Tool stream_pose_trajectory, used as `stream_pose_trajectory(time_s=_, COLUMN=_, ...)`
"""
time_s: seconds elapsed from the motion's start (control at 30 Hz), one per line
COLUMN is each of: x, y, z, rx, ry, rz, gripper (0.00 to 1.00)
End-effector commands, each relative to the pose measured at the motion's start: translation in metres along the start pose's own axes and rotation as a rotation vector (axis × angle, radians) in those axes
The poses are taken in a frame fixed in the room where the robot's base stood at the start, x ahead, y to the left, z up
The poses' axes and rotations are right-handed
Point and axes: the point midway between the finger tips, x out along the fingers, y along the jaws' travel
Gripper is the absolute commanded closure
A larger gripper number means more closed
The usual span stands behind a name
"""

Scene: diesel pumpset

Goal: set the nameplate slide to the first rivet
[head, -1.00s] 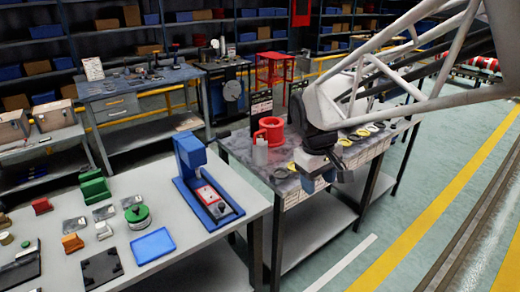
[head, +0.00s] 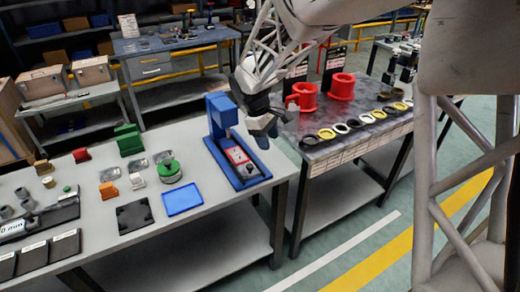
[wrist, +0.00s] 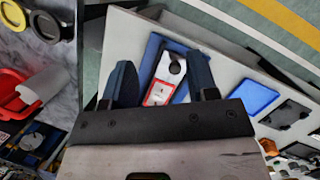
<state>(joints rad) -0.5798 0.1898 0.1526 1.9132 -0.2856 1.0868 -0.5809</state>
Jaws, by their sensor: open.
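The blue riveting stand (head: 218,112) stands upright near the right end of the grey table. On its blue base lies a red-edged unit with a pale plate (head: 238,156), which I take for the nameplate slide. In the wrist view the red-framed plate (wrist: 158,94) shows beyond and between my fingers, with a silver strip and dark round spot (wrist: 174,67) above it. My gripper (head: 262,138) is open and empty, to the right of the stand's column and above the base's right side, apart from it. The rivets are too small to make out.
A blue tray (head: 182,199), a dark plate (head: 134,216) and a green round part (head: 170,171) lie left of the stand. The right-hand bench (head: 330,135) carries red cylinders (head: 341,86) and several black and yellow rings. A gap separates bench and table.

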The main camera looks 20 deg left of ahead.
Motion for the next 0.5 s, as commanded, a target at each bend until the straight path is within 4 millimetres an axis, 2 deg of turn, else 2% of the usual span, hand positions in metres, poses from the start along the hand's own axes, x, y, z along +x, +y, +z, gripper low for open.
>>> stream_pose_trajectory(time_s=0.03, x=0.005, y=-0.001, z=-0.016, rx=-0.030, ry=-0.011, rz=0.001, gripper=0.47)
stream_pose_trajectory(time_s=0.2, x=0.016, y=-0.005, z=-0.062, rx=-0.131, ry=-0.042, rz=0.011, gripper=0.47)
stream_pose_trajectory(time_s=0.4, x=0.028, y=-0.011, z=-0.102, rx=-0.217, ry=-0.070, rz=0.018, gripper=0.47)
stream_pose_trajectory(time_s=0.5, x=0.030, y=-0.013, z=-0.111, rx=-0.238, ry=-0.077, rz=0.020, gripper=0.47)
